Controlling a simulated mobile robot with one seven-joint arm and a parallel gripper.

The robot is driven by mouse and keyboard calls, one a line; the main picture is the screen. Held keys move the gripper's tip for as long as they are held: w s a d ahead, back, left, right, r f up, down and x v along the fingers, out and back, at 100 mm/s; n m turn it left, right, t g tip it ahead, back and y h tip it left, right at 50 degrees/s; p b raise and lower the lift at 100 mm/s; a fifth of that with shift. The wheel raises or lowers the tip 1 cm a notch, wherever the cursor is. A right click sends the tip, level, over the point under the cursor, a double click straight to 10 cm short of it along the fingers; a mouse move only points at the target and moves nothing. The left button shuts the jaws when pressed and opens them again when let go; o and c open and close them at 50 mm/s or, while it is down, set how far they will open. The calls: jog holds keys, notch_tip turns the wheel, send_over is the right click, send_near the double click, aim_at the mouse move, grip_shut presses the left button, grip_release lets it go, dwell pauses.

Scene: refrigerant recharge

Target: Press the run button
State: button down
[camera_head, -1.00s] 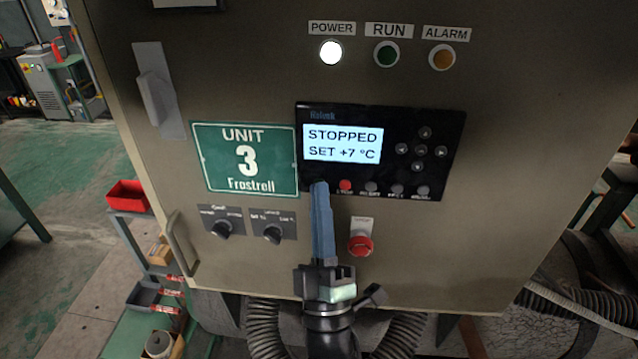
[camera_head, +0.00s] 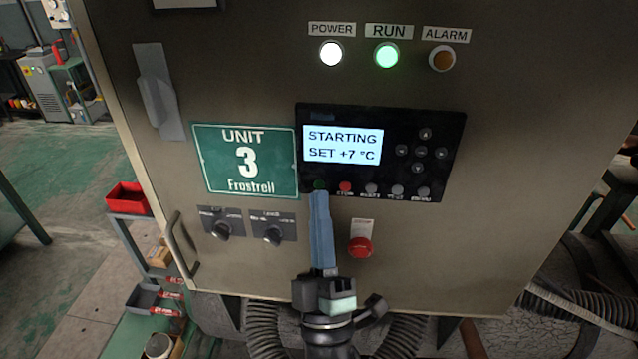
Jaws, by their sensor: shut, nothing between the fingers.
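The black control panel (camera_head: 455,160) is on the front of the cabinet, with a lit display (camera_head: 342,146) reading "STARTING SET +7 °C". The green run button (camera_head: 319,185) is at the left end of the button row below the display, with the red stop button (camera_head: 345,187) to its right. My gripper (camera_head: 319,196) is shut and empty, its blue fingertips just below the green button. I cannot tell whether they touch it. The green RUN lamp (camera_head: 386,56) at the top is lit.
A red knob (camera_head: 360,247) stands out to the right of my fingers. Two black rotary switches (camera_head: 222,231) (camera_head: 273,235) are to the left, under the green "UNIT 3" plate (camera_head: 246,190). A door handle (camera_head: 181,246) is farther left. The POWER lamp (camera_head: 331,53) is lit white.

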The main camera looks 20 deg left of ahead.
jog(key=shift+s+d, duration=0.25)
jog(key=shift+s, duration=0.55)
jog(key=shift+s+d, duration=0.2)
jog(key=shift+s, duration=0.65)
jog(key=shift+s+d, duration=0.25)
jog(key=shift+s, duration=0.55)
